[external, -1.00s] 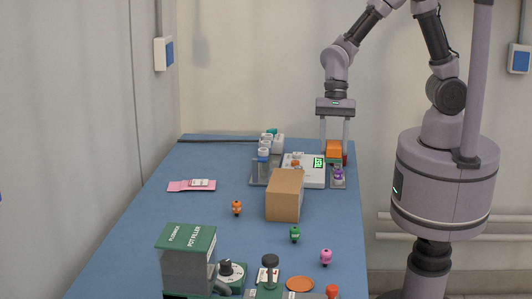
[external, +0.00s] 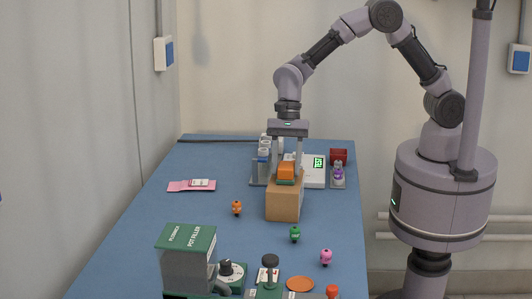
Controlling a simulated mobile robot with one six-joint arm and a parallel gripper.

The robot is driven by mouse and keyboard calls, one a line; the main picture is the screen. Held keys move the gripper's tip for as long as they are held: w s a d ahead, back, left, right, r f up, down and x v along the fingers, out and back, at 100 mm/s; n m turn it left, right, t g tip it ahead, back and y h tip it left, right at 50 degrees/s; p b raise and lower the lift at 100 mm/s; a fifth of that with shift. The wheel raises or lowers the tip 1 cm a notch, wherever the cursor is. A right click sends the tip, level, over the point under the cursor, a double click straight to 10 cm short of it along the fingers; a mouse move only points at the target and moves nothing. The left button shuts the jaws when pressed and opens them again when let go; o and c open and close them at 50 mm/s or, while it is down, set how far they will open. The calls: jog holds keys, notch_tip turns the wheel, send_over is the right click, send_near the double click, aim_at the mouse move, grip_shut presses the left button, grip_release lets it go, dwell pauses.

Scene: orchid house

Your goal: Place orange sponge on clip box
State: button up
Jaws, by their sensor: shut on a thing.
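The orange sponge (external: 286,171), with a green underside, is between the fingers of my gripper (external: 286,174), which is shut on it. The gripper points straight down over a plain tan box (external: 283,206), which I take to be the clip box; no label on it is readable. The sponge is level with the box's top, and I cannot tell whether it touches the box or hangs just above it. The sponge and fingers hide part of the box top.
A white device with a green display (external: 318,162) and bottles (external: 264,160) stand behind the box. A red container (external: 339,157) is at the back right. Small orange (external: 237,207), green (external: 295,233) and pink (external: 326,256) figures stand nearer. The left of the blue table is mostly clear.

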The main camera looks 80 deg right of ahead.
jog(key=o, duration=1.3)
jog(key=shift+f, duration=0.1)
jog(key=shift+o, duration=0.2)
jog(key=shift+r, duration=0.4)
jog(key=p+v, duration=0.5)
jog(key=v, duration=0.7)
jog(key=s+d+r+n+t+h, duration=0.1)
jog(key=s+d+r+n, duration=0.1)
jog(key=s+r, duration=0.2)
jog(key=s+d+r+n+t, duration=0.1)
jog(key=s+d+r+n, duration=0.1)
jog(key=s+r+n, duration=0.15)
jog(key=s+d+n+t+b, duration=0.1)
jog(key=s+n, duration=0.3)
jog(key=s, duration=0.4)
jog(key=s+d+n+t+h+b, duration=0.1)
jog(key=s+d+n, duration=0.3)
jog(key=s, duration=0.5)
jog(key=shift+d+t+h+b, duration=0.2)
jog(key=shift+t+h+b, duration=0.15)
jog(key=shift+t, duration=0.55)
